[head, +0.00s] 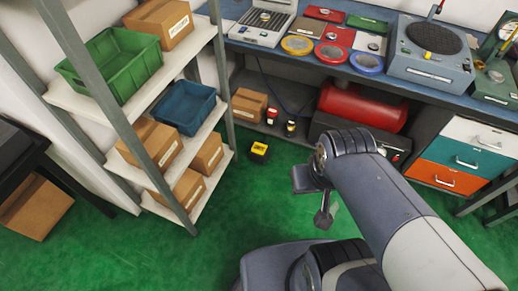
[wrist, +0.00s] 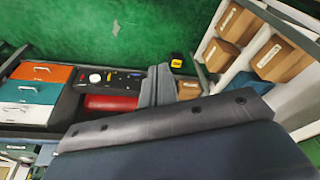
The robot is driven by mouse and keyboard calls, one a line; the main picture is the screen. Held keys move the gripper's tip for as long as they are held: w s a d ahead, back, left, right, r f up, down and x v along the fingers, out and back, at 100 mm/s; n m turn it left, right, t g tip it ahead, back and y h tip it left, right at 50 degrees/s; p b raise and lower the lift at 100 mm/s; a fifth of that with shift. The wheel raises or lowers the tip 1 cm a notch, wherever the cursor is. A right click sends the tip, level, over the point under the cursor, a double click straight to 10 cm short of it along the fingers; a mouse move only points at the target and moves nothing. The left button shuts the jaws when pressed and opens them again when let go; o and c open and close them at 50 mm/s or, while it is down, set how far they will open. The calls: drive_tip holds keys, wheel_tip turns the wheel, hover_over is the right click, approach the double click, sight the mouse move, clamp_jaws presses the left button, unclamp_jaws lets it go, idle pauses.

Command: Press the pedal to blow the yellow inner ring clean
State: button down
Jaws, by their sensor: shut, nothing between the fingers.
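The pedal (head: 259,151) is a small yellow and black box on the green floor in front of the workbench; it also shows in the wrist view (wrist: 177,61).
A shelf rack (head: 189,218) with cartons and bins stands left of the pedal. A red tank (head: 363,107) and a carton (head: 249,105) are under the bench. Drawers (head: 463,157) stand at right. Dishes, including a yellow-rimmed one (head: 297,45), lie on the bench. Floor around the pedal is clear.

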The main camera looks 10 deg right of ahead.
idle(0.4)
drive_tip(key=w+f+n+g+h+b, duration=0.1)
drive_tip(key=w+f+n+h+b, duration=0.4)
drive_tip(key=w+f+n+b, duration=0.8)
drive_tip(key=w+a+f+n+t+h+b, duration=0.1)
drive_tip(key=w+a+f+n+t+b, duration=0.25)
drive_tip(key=f, duration=0.65)
drive_tip(key=w+a+f+n+h+b, duration=0.1)
drive_tip(key=w+a+f+n+b, duration=0.1)
drive_tip(key=w+a+f+n, duration=0.5)
drive_tip(key=s+a+f+n+t+y+b, duration=0.1)
drive_tip(key=a+f+n+b, duration=0.3)
drive_tip(key=f, duration=0.9)
drive_tip(key=s+a+f+n+t+y+b, duration=0.1)
drive_tip(key=s+a+f+n+y+b, duration=0.1)
drive_tip(key=f+n, duration=0.6)
drive_tip(key=s+a+f+n+t+y+b, duration=0.1)
drive_tip(key=s+a+f+n+b, duration=0.3)
drive_tip(key=f, duration=1.5)
drive_tip(key=a+n+y+b, duration=0.1)
drive_tip(key=a+n, duration=0.2)
drive_tip(key=a, duration=0.1)
drive_tip(key=shift+s+a+f+t+b, duration=0.2)
drive_tip(key=shift+a+f+t+b, duration=0.1)
drive_tip(key=shift+a+f+t, duration=0.1)
drive_tip(key=shift+d, duration=0.1)
